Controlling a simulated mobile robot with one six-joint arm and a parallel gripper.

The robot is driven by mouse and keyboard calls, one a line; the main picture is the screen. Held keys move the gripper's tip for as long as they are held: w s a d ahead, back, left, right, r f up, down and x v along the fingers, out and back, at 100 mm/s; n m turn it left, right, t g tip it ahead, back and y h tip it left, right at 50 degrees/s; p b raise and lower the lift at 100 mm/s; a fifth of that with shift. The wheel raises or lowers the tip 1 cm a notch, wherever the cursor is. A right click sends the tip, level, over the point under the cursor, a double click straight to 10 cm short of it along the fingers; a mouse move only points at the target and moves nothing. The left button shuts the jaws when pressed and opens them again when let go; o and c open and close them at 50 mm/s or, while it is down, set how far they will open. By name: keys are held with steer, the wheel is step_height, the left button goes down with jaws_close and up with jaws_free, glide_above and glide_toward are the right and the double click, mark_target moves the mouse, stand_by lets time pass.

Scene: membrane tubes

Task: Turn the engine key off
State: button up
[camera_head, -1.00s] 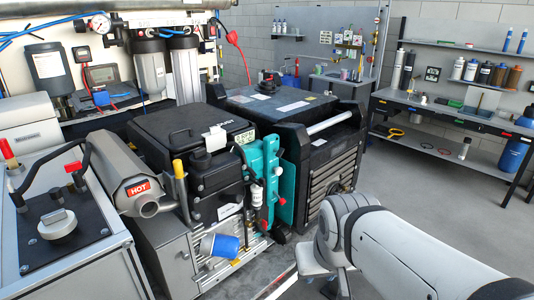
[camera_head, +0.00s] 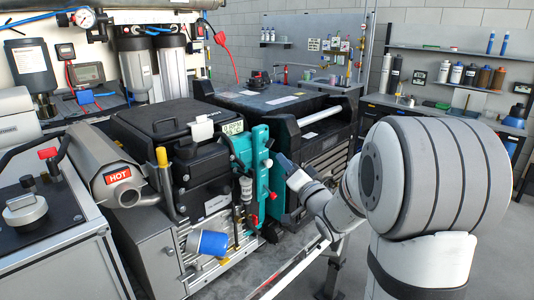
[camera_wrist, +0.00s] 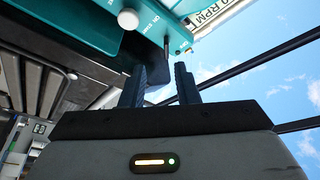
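The engine's teal panel (camera_head: 241,150) stands upright on the front of the black engine (camera_head: 165,130) in the head view. In the wrist view the panel (camera_wrist: 85,28) fills the upper left, with a white round knob (camera_wrist: 128,19) and partly readable "ON START" lettering. A thin dark piece, perhaps the key (camera_wrist: 167,48), projects from the panel just beyond my fingertips. My gripper (camera_wrist: 160,72) has its two dark fingers apart, with a gap between them and nothing seen held. In the head view my gripper (camera_head: 284,164) is just right of the panel; its fingertips are unclear.
A silver muffler marked HOT (camera_head: 118,175) and a blue filter (camera_head: 208,242) are at the engine's left and lower front. A black case (camera_head: 290,100) stands behind my wrist. A workbench (camera_head: 440,108) is at the right. A battery box (camera_head: 50,220) is at the left.

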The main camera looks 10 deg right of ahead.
mark_target(271, 146)
steer(key=shift+y, duration=0.6)
steer(key=p+x, duration=0.2)
steer(key=x, duration=0.5)
steer(key=shift+w+a+r, duration=0.25)
steer(key=shift+r, duration=0.05)
steer(key=shift+c, duration=0.6)
